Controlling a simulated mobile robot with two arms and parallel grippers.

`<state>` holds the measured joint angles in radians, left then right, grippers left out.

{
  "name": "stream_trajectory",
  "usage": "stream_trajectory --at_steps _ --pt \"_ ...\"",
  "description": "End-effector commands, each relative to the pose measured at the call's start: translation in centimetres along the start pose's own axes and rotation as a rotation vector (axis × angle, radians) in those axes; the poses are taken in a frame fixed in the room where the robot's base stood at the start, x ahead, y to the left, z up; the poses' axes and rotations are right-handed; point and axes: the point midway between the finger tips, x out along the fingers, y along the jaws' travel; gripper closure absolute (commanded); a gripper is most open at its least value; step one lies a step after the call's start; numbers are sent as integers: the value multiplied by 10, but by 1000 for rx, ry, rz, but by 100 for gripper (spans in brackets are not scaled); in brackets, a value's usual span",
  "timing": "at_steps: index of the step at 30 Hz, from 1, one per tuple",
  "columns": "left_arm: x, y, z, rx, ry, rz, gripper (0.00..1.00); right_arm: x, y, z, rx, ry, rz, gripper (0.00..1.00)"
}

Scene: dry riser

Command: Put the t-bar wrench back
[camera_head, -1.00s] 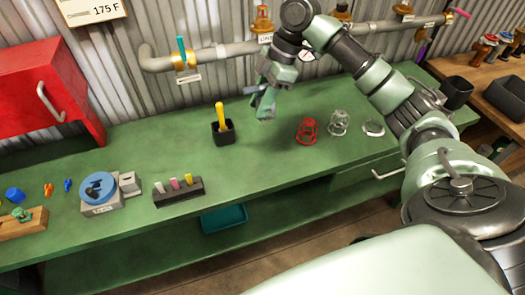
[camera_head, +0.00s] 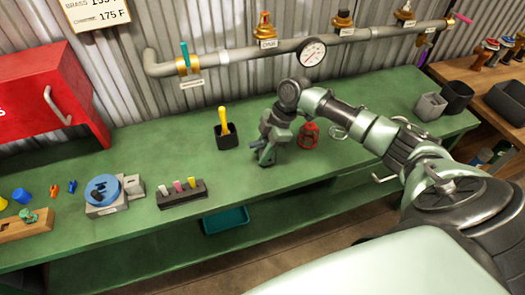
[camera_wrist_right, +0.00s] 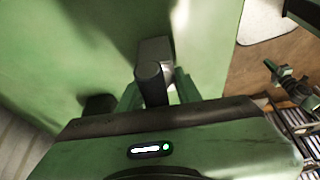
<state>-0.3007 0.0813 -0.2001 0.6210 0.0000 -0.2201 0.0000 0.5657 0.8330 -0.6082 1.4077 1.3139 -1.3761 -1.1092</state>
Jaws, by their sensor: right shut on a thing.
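In the right wrist view a dark round bar and a grey block-like end show between the green fingers (camera_wrist_right: 155,97). The head view mostly hides the held tool behind the gripper. The black holder (camera_head: 227,140) stands upright with a yellow-handled tool (camera_head: 223,117) in it. My left gripper is not in view.
A rack with small coloured handles (camera_head: 181,197) and a blue disc fixture (camera_head: 103,189) stand to the left. A pipe with valves and a gauge (camera_head: 312,53) runs along the wall. The bench front-centre is clear.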

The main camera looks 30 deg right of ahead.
Motion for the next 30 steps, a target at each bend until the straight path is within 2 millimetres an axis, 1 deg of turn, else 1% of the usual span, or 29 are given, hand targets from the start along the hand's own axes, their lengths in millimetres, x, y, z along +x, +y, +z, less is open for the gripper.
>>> stream_trajectory --at_steps 6,7,8,9,17,20,23,25,30 --pt "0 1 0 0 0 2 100 1 0 0 -1 1 2 100" --pt "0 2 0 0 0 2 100 2 0 1 -1 0 1 58" --pt "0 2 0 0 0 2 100 2 0 1 -1 0 1 50" --pt "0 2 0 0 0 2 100 2 0 1 -1 0 1 45" --pt "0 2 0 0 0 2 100 1 0 1 0 0 1 45" --pt "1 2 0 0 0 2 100 -2 1 1 0 0 2 45" --pt "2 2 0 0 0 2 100 -13 1 2 0 -1 4 45" --pt "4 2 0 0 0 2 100 -25 1 2 0 -1 4 45" --pt "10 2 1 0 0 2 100 -63 1 2 -2 -1 5 45"
